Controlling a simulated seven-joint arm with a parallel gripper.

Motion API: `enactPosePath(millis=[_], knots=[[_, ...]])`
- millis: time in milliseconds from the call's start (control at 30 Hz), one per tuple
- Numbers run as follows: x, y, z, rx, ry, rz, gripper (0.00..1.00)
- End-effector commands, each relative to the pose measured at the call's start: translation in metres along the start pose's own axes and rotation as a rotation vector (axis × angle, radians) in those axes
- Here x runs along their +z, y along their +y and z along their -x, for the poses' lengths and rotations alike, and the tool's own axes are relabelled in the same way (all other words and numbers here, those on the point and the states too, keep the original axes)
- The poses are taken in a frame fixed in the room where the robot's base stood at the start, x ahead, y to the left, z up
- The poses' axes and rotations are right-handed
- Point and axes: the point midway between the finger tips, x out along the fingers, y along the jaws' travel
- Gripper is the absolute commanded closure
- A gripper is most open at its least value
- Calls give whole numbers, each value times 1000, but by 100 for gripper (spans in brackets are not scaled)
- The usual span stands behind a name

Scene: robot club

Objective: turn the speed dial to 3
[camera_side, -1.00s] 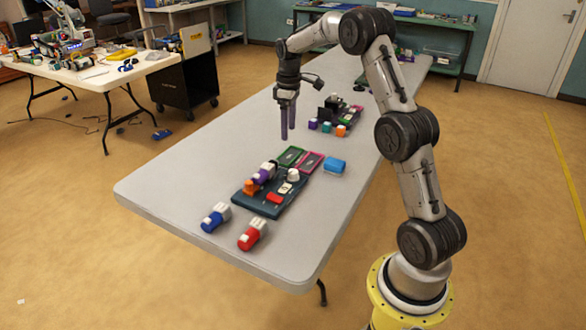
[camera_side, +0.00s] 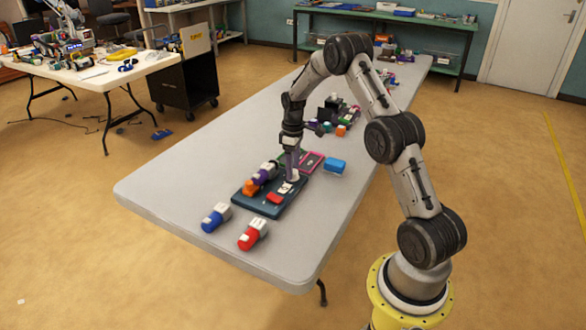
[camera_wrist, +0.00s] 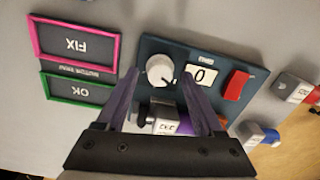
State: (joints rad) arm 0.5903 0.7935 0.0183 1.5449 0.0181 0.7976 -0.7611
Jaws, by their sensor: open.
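The speed dial is a white round knob (camera_wrist: 160,70) on a dark blue panel (camera_wrist: 215,58), with a dark mark at its lower right edge. Beside it a small white display (camera_wrist: 201,76) reads 0, and a red switch (camera_wrist: 236,85) sits further right. My gripper (camera_wrist: 162,75) is open, with one purple finger at each side of the knob in the wrist view; I cannot tell whether they touch it.
Magenta FIX (camera_wrist: 75,43) and green OK (camera_wrist: 77,91) trays lie beside the panel. Purple (camera_side: 265,172) and orange (camera_side: 250,187) capped pieces are at its left edge.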

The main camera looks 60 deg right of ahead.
Motion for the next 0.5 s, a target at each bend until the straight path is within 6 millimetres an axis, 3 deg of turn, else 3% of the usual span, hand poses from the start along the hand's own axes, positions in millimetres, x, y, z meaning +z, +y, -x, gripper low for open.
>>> enactPosePath(millis=[367,400,500], knots=[[0,0,-7,0,1,0,31],[0,0,-7,1,1,0,33],[0,0,-7,1,1,0,51]])
